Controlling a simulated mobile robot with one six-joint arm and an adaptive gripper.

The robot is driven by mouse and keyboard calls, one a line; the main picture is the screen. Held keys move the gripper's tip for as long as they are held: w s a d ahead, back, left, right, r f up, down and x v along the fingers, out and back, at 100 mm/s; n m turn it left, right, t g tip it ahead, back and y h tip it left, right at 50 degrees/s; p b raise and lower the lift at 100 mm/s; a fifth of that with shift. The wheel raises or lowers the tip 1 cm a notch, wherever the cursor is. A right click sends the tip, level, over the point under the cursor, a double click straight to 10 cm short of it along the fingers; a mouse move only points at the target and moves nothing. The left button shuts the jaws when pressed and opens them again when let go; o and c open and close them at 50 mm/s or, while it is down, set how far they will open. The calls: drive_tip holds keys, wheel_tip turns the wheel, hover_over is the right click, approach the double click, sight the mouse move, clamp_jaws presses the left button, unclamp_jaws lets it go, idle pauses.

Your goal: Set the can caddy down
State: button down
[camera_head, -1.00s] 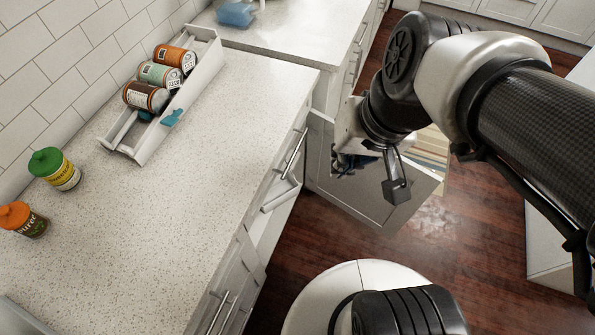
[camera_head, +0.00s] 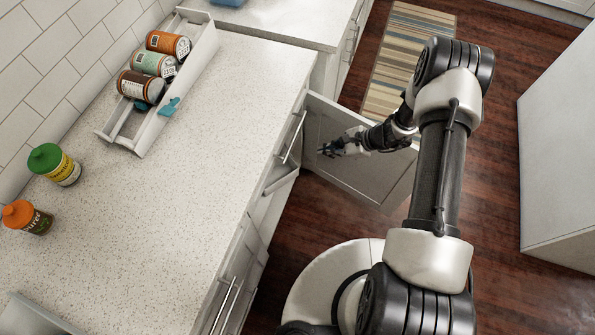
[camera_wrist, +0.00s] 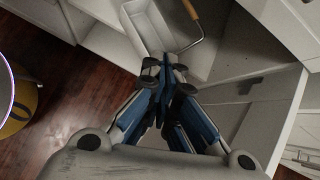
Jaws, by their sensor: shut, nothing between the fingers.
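A white open tray (camera_wrist: 151,28) with a wire handle and a wooden grip (camera_wrist: 190,9) sits in a pale cabinet space in the wrist view; it looks like the can caddy. It is apart from my gripper (camera_wrist: 165,72), beyond its fingertips, and its inside looks empty. My gripper is shut with nothing in it. In the head view my gripper (camera_head: 331,148) is beside the open cabinet door, below counter height. The cabinet inside is hidden in that view. A white can rack (camera_head: 143,143) holding three cans lies on the counter.
The open grey cabinet door (camera_head: 365,165) stands close to my gripper. A green-lidded jar (camera_head: 58,166) and an orange-lidded jar (camera_head: 28,218) stand on the left of the counter (camera_head: 190,215). The counter's middle is clear. A striped rug (camera_head: 400,65) lies on the dark wood floor.

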drive_tip(key=s+f+m, duration=0.4)
drive_tip(key=f, duration=0.8)
drive_tip(key=b, duration=0.5)
approach(288, 179)
drive_tip(key=shift+t, duration=0.3)
drive_tip(key=x, duration=0.4)
drive_tip(key=shift+s+a, duration=0.15)
drive_tip(key=shift+s, duration=0.05)
drive_tip(key=shift+p, duration=0.3)
